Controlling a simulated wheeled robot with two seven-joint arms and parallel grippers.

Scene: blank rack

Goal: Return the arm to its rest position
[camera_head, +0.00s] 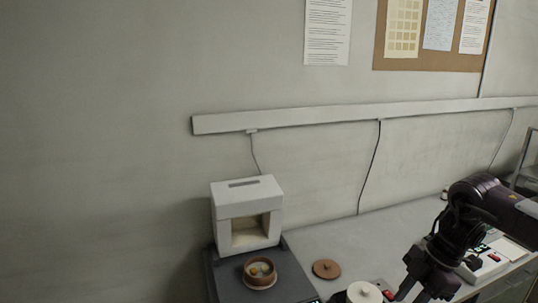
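My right arm (462,228) is dark and comes in from the right edge, bent downward over the counter. My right gripper (414,294) hangs at the bottom of the view, pointing down. Its two fingers look spread apart with nothing visible between them; the tips are close to the bottom edge. It is to the right of a white round-topped object (363,292) and apart from it. My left gripper is not in view.
A grey counter (340,245) runs along the wall. At left, a white box-like kiln (246,212) with an open front and a brown bowl (260,270) stand on a dark unit (290,283). A brown lid (326,268) lies nearby. A white device (484,264) is beside my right arm.

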